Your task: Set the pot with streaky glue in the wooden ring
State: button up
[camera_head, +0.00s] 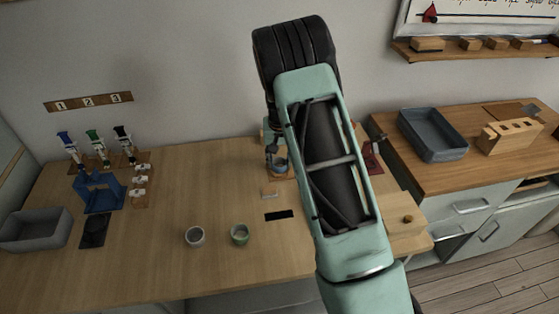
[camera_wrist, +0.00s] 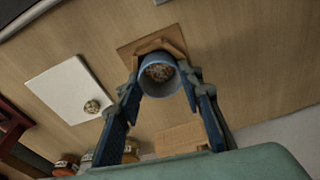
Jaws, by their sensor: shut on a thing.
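A blue-grey pot (camera_wrist: 146,86) with mottled brown and pale contents sits between the fingers of my gripper (camera_wrist: 162,84) in the wrist view. My gripper is shut on it. Angular wooden ring pieces (camera_wrist: 152,46) show just beyond the pot's rim, on a square wooden base (camera_wrist: 128,51). The pot is at or over the ring; I cannot tell whether it rests inside. In the head view the pot (camera_head: 279,167) is partly hidden beside my arm. A pale pot (camera_head: 195,237) and a green pot (camera_head: 240,235) stand apart on the table; their contents are unclear.
A small wooden block (camera_head: 269,193) and a black strip (camera_head: 279,215) lie on the table. A blue stand (camera_head: 100,193) and grey bin (camera_head: 35,230) are left. The front middle is mostly clear.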

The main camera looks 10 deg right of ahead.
jog(key=shift+f+b, duration=0.25)
jog(key=shift+b, duration=0.05)
dwell(0.4)
jog(key=o, duration=0.9)
jog(key=shift+c, duration=0.2)
jog(key=shift+r, duration=0.1)
jog(key=shift+s+a+r+p, duration=0.1)
jog(key=shift+s+r+p, duration=0.1)
jog(key=shift+r+p, duration=0.75)
jog(key=shift+s+r+p, duration=0.2)
jog(key=shift+r+p, duration=0.15)
jog(key=shift+r, duration=1.15)
